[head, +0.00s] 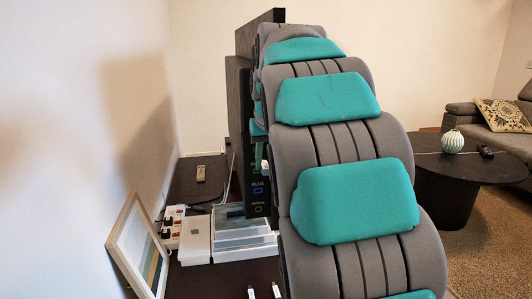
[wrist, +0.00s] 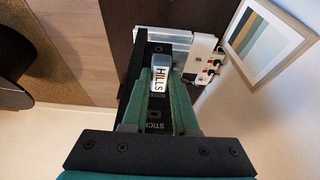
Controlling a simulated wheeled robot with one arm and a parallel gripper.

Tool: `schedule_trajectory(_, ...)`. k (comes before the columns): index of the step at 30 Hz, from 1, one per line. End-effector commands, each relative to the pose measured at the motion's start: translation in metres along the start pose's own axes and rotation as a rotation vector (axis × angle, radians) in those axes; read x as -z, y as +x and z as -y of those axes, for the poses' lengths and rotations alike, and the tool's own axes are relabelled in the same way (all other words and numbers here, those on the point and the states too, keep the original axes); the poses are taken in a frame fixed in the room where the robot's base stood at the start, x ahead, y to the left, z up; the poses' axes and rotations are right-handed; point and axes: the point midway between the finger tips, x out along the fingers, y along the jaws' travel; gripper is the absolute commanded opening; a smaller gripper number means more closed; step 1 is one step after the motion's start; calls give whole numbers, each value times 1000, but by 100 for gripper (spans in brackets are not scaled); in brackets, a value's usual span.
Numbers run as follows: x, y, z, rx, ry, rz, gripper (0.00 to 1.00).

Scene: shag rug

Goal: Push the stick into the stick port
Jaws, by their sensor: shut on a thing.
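In the wrist view, the stick (wrist: 158,78) is a small grey-white block with "HILLS" printed on it. My gripper (wrist: 160,80) has green fingers and is shut on it. The stick is in front of a tall black panel (wrist: 155,135) that carries a row of ports. A small dark port (wrist: 154,114) with the label "STICK" is on this panel, nearer the palm in the picture than the stick. I cannot tell whether the stick touches the panel. In the head view, the green fingers (head: 259,155) show at the panel, and my arm hides much of it.
In the head view, a blue-edged port (head: 258,190) labelled "BLUE" is low on the panel.

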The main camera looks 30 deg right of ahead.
Motion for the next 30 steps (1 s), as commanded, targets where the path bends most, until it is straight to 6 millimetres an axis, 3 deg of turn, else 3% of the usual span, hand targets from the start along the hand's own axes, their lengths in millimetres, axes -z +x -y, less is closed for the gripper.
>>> schedule_trajectory(16,0,-4,-1,-1,1,0,0)
schedule_trajectory(30,33,8,-1,-1,1,0,0)
